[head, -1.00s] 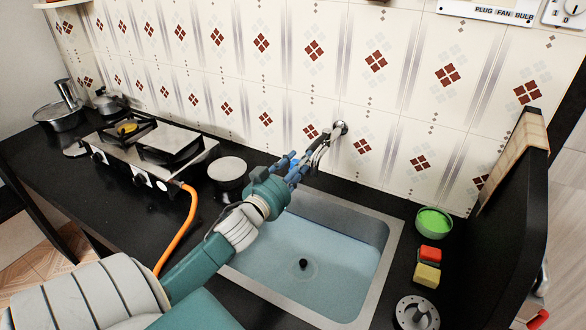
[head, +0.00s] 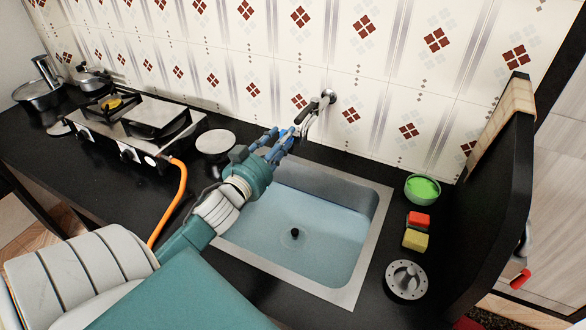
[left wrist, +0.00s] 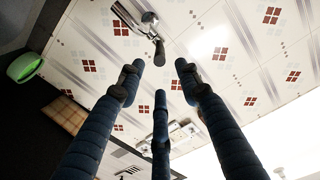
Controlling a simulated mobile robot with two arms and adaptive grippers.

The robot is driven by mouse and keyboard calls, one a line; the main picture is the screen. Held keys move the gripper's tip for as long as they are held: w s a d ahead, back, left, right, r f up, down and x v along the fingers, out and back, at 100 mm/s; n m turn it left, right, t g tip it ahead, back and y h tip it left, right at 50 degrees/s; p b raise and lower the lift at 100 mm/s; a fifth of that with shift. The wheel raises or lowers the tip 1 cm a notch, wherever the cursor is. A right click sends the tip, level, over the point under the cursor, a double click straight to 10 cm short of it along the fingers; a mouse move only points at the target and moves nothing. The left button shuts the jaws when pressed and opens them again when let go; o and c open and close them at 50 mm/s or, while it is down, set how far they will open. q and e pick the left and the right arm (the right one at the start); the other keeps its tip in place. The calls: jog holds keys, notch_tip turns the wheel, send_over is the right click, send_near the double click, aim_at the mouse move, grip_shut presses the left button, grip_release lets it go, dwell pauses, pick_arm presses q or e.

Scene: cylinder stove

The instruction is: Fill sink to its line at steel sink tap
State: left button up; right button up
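The steel sink (head: 372,240) is set in the black counter and appears to hold clear bluish water over its dark drain plug. I cannot make out a fill line. The chrome tap (head: 318,112) comes out of the tiled wall above the sink's back left corner. My left gripper (head: 282,140) is just below and left of the tap spout. In the left wrist view the tap (left wrist: 147,25) is beyond the fingertips, and the blue fingers of my left gripper (left wrist: 158,82) are spread with nothing between them. My right gripper is not in view.
A gas stove (head: 135,130) with an orange hose (head: 178,195) stands to the left. Right of the sink are a green bowl (head: 422,188), a red sponge (head: 418,220), a yellow sponge (head: 415,239) and a round metal piece (head: 406,281), beside a dark upright panel (head: 500,190).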

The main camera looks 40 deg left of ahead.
aim_at(297, 122)
pick_arm(q)
jog(key=p+x, duration=0.1)
jog(key=x, duration=0.9)
jog(key=shift+w, duration=0.2)
jog(key=shift+d, duration=0.1)
grip_shut()
